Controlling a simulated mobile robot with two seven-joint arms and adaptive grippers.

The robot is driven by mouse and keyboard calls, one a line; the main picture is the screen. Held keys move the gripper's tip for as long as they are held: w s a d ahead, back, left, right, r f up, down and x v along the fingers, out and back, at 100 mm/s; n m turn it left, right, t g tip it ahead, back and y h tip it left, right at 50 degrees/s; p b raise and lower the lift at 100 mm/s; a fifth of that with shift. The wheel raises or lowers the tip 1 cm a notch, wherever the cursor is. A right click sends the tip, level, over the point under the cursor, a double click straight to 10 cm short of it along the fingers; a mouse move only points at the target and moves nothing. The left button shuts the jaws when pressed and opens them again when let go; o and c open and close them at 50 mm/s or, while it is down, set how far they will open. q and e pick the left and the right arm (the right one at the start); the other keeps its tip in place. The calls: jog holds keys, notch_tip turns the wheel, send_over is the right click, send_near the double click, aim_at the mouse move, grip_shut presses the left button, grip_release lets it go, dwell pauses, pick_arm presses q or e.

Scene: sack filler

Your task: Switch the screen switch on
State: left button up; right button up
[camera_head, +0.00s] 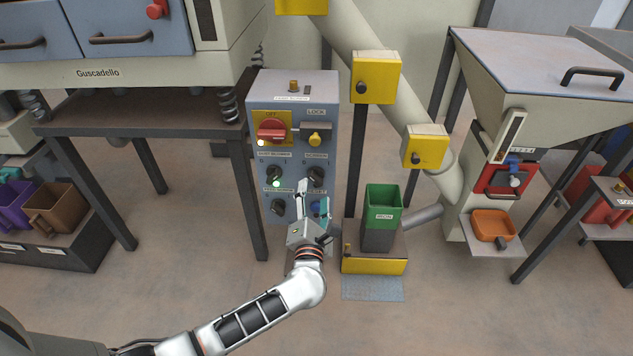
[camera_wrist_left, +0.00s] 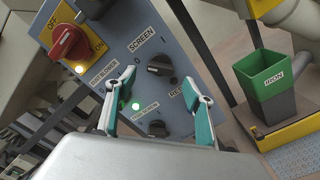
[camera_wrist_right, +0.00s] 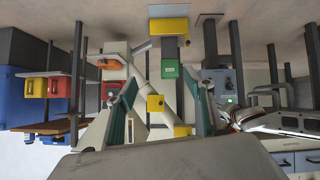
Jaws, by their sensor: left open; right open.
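The screen switch (camera_head: 316,175) is a black rotary knob on the right side of the blue-grey control panel (camera_head: 293,90). It also shows in the left wrist view (camera_wrist_left: 160,65), under the SCREEN label. No lit lamp is visible beside it. My left gripper (camera_head: 313,195) is open and empty in front of the panel, just below the knob in the head view. In the left wrist view, the knob appears between and beyond the fingertips (camera_wrist_left: 158,85), apart from them. My right gripper (camera_wrist_right: 164,84) is open and empty, far from the panel in its wrist view.
A red main switch (camera_head: 271,131), yellow lock knob (camera_head: 315,138), dust blower knob (camera_head: 273,174) with a lit green lamp, and lower black knob (camera_head: 277,207) share the panel. The blue reset button (camera_head: 317,208) is partly behind the gripper. A green bin (camera_head: 383,200) stands to the right.

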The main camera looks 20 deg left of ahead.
aim_at(316, 182)
pick_arm(q)
jog(key=x, duration=0.4)
jog(key=shift+f+b, duration=0.2)
jog(key=shift+b, duration=0.15)
jog(key=shift+x, duration=0.75)
jog(key=shift+r, duration=0.15)
jog(key=c, duration=1.1)
